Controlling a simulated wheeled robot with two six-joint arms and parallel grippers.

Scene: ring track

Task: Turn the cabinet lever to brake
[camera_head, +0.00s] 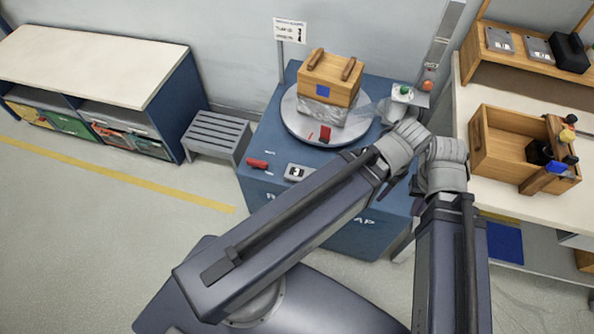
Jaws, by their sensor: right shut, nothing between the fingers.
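The blue cabinet (262,195) stands in the middle of the view with a round grey turntable (292,122) on its top. A red lever handle (257,163) lies near the top's front left corner, with small white marks close by; I cannot read them. My right gripper (368,112) is beside the turntable's right edge, partly hidden by my arm links. It is shut and empty, well to the right of the lever and apart from it. My left gripper is not visible.
A wooden box (331,78) sits on a silver block on the turntable. A small red piece (325,133) is at its front. A white switch plate (298,172) lies right of the lever. A green-topped device (402,93) is behind my wrist. A grey stool (215,136) stands left.

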